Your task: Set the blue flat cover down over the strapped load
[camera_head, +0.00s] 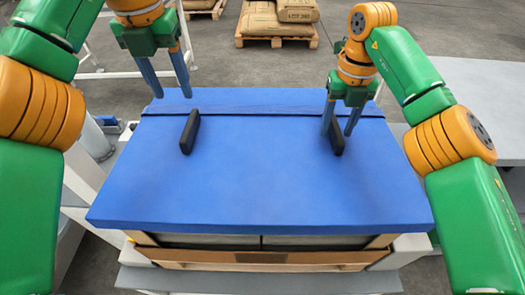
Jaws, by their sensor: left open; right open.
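The blue flat cover (255,190) is a wide slab lying level over the load (250,241) in the middle of the view. It has two black handles, a left one (190,132) and a right one (336,137). Only the load's front side shows below the cover's front edge; the rest is hidden. My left gripper (172,92) is open and empty, above and a little left of the left handle, apart from it. My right gripper (338,132) is open, with its fingers down around or just beside the right handle; I cannot tell whether they touch it.
A grey ledge (250,282) runs under the load at the front. A grey table (480,85) stands at the right. Pallets with brown sacks (275,18) lie on the floor at the back. Pale rails (120,73) stand at the left.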

